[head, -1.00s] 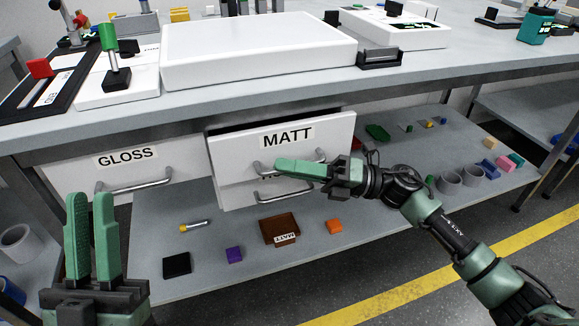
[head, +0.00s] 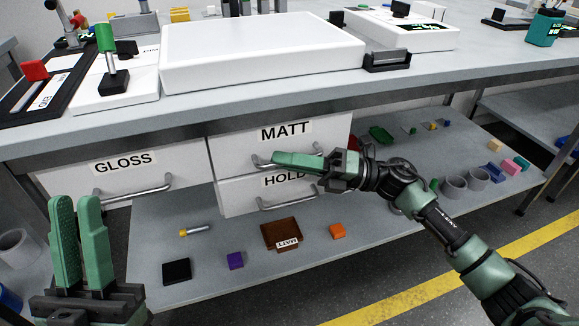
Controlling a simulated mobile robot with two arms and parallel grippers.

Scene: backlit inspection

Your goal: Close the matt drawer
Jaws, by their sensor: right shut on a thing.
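The matt drawer (head: 226,153), white with a "MATT" label (head: 285,131), sits under the bench top in the head view. Its front is in line with the bench, and no opening shows above it. My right gripper (head: 298,162) is shut on the matt drawer's handle (head: 262,160), partly hiding it. My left gripper (head: 80,240) stands at the lower left with its fingers upward, apart and empty, clear of the drawers.
The gloss drawer (head: 75,178) is to the left and the hold drawer (head: 236,193) is below. A lower shelf (head: 215,268) bears a brown tray (head: 267,234), an orange block (head: 337,231) and other small items. A white panel (head: 262,50) lies on the bench top.

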